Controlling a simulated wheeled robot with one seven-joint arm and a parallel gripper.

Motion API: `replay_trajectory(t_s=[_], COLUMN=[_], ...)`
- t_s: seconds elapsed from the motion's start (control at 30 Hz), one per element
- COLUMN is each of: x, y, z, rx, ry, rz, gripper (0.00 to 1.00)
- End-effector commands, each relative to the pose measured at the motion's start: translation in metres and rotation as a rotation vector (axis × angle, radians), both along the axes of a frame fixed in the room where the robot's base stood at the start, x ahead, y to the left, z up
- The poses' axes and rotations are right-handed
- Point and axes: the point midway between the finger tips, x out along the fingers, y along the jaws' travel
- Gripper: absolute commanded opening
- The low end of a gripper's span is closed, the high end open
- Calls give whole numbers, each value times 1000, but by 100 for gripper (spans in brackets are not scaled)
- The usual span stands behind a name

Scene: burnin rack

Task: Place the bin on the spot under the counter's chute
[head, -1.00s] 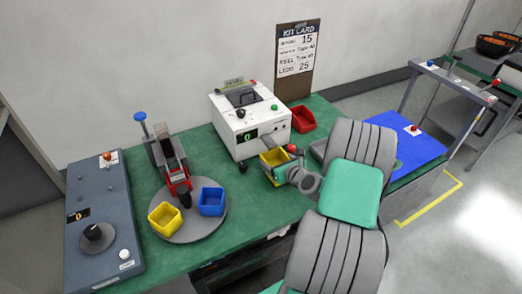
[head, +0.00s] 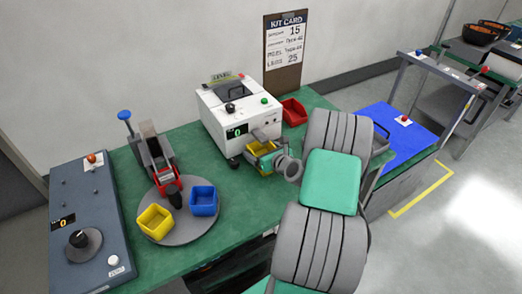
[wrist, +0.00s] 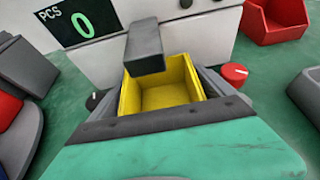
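The counter (head: 213,112) is a white box with a display reading 0, which also shows in the wrist view (wrist: 60,42). Its grey chute (wrist: 146,48) juts toward me. A yellow bin (wrist: 165,97) sits right below and in front of the chute, whose end covers part of the bin's far left rim. In the head view the bin (head: 262,149) is at the counter's front. My gripper (wrist: 160,95) has its dark fingers close against both sides of the bin and looks shut on it. The bin looks empty and upright. Its underside and the spot are hidden.
A red bin (head: 293,112) stands right of the counter. A round turntable (head: 180,230) holds another yellow bin (head: 154,222) and a blue bin (head: 203,201). A grey control box (head: 88,215) is at the left. Green bench top (head: 228,195) is clear in front.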

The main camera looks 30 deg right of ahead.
Motion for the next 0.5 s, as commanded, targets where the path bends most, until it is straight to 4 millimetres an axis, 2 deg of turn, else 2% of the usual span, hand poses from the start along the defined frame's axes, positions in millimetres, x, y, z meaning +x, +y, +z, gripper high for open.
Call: replay_trajectory(t_s=[0.33, 0.5], x=[1, -25], y=[1, 1], z=[4, 12], rx=[0, -1], ry=[0, 0], rz=[2, -2], gripper=[99, 99])
